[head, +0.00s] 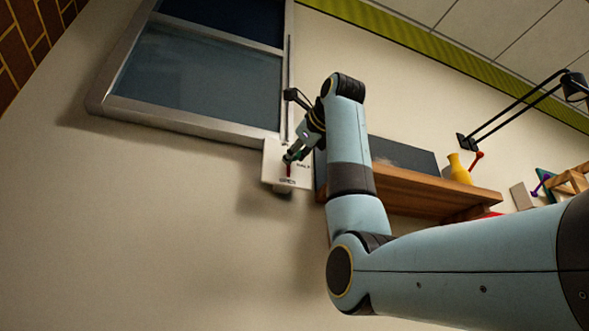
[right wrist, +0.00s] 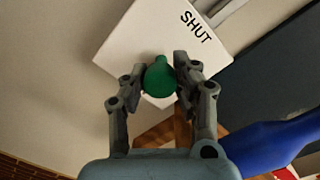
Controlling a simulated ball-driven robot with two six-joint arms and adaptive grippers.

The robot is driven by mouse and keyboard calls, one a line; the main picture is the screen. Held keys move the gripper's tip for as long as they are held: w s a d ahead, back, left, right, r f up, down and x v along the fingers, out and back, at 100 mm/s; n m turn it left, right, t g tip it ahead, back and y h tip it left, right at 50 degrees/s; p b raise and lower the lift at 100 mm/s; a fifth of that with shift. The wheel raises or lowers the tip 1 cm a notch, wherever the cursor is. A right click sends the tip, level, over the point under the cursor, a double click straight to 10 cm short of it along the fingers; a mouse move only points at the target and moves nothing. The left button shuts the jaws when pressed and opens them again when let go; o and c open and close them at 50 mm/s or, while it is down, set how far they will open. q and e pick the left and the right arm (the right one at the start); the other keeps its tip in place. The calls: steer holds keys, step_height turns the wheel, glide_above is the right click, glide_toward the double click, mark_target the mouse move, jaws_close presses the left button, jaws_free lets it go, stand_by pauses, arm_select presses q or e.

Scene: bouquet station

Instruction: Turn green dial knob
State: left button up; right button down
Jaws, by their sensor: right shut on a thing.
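The green dial knob (right wrist: 160,78) shows in the right wrist view as a round green piece with a short nub, in front of a white wall panel (right wrist: 150,35) marked "SHUT". My right gripper (right wrist: 161,72) has one finger on each side of the knob and is shut on it. In the head view my right arm reaches up to the white panel (head: 271,170) and the gripper (head: 294,154) covers most of the knob. A small red mark (head: 289,171) and blurred lettering show below the gripper. My left gripper is in neither view.
A grey-framed window (head: 200,65) is above and left of the panel. A wooden shelf (head: 440,195) is to the right, with a yellow vase (head: 458,169). A black lamp arm (head: 515,105) juts from the wall. A blue object (right wrist: 270,143) is near the gripper's right in the wrist view.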

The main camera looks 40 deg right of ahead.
steer(key=shift+f, duration=0.15)
stand_by(0.4)
steer(key=c, duration=1)
jaws_free()
steer(key=shift+s, duration=0.1)
steer(key=s, duration=0.4)
steer(key=s+a, duration=0.1)
steer(key=s, duration=0.2)
steer(key=s+a, duration=0.1)
steer(key=s, duration=0.3)
steer(key=shift+s, duration=0.3)
